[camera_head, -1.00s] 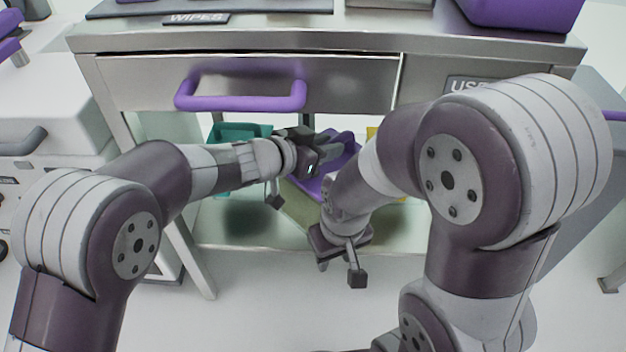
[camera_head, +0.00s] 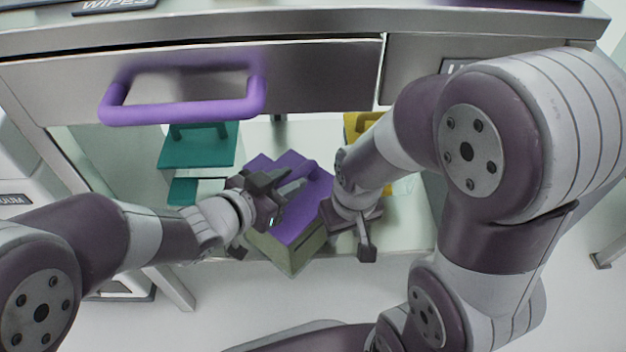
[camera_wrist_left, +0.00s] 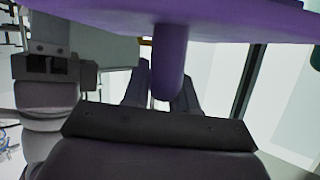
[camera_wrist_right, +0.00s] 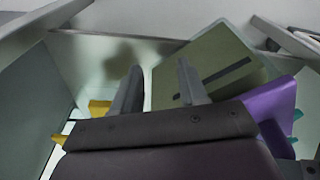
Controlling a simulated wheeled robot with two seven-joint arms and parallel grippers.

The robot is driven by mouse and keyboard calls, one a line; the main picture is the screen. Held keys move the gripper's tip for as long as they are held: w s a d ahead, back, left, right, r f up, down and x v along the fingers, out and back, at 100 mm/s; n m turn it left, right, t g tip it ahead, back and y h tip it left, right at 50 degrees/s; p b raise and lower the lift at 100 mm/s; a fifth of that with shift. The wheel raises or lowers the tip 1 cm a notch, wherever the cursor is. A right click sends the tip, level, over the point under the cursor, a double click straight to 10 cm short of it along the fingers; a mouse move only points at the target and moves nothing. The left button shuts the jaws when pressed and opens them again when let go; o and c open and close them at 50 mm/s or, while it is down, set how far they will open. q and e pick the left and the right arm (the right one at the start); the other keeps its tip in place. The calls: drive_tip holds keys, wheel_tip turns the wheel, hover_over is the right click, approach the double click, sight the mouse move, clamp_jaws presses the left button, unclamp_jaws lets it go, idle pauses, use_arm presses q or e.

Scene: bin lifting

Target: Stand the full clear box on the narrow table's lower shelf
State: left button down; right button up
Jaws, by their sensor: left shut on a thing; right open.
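A box with a purple lid (camera_head: 300,232) and a greenish see-through body (camera_head: 284,255) is at the narrow table's lower shelf (camera_head: 400,238), turned askew, one corner at the shelf's front edge. I cannot tell if it rests on the shelf, or see its contents. My left gripper (camera_head: 287,192) is shut on the lid's purple handle; the left wrist view shows the handle bar (camera_wrist_left: 170,62) between the fingers. My right gripper (camera_wrist_right: 162,85) is open and empty, right of the box; the right wrist view shows the purple lid (camera_wrist_right: 268,105) beyond its fingers.
A teal bin (camera_head: 198,152) stands on the shelf to the left. A yellow bin (camera_head: 357,124) is partly hidden behind my right arm. Above are the drawer with a purple handle (camera_head: 185,108) and the tabletop edge. A table leg (camera_head: 170,280) stands at the left.

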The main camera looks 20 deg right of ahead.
use_arm(q)
drive_tip(key=shift+d+r, duration=0.1)
drive_tip(key=shift+w, duration=0.25)
drive_tip(key=w+d+f+b, duration=0.1)
drive_tip(key=w+b, duration=0.3)
drive_tip(key=w, duration=0.4)
drive_tip(key=w+d+f+b, duration=0.2)
drive_tip(key=w+d+b, duration=0.2)
drive_tip(key=w, duration=0.5)
drive_tip(key=shift+b, duration=0.5)
drive_tip(key=c, duration=1.3)
unclamp_jaws()
drive_tip(key=shift+s+f, duration=0.1)
drive_tip(key=shift+f, duration=0.25)
drive_tip(key=o, duration=0.4)
